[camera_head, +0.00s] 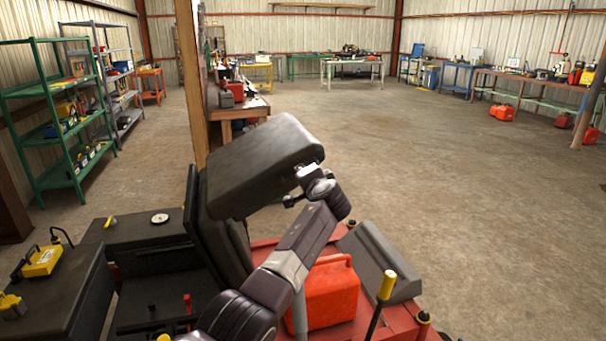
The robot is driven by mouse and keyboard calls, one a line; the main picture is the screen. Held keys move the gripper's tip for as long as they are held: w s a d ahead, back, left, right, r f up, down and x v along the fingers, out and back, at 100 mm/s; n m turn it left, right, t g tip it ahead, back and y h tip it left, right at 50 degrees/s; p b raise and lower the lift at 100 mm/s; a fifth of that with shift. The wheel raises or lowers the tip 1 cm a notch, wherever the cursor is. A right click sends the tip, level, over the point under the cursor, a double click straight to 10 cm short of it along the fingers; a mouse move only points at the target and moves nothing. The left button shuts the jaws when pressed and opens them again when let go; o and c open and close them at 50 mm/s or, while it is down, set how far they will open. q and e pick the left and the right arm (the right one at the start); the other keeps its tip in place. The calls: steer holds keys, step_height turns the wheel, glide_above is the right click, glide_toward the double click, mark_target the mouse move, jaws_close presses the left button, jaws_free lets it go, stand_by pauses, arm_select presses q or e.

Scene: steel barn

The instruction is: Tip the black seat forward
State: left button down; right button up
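The black seat (260,160) is a thick padded cushion in the middle of the head view. It is raised at an angle above the red machine deck, beside an upright black panel (225,240). My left arm reaches up from the bottom, left of centre. Its gripper (302,185) is at the seat's right-hand lower corner, against or very close to it. The fingers are small and partly hidden by the seat and wrist, so I cannot tell whether they are closed on the edge. My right gripper is not in view.
A red fuel can (330,291) and a yellow-handled lever (386,286) are close to my arm on the machine. Black side boxes (140,230) stand left. A wooden post (190,80) rises behind the seat. The concrete floor (480,200) at right is open.

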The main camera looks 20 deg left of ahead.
arm_select(q)
steer(key=c, duration=2)
jaws_free()
steer(key=shift+a+r, duration=0.2)
steer(key=shift+f, duration=0.1)
steer(key=v, duration=1.2)
steer(key=shift+d+f, duration=0.1)
steer(key=shift+d, duration=0.15)
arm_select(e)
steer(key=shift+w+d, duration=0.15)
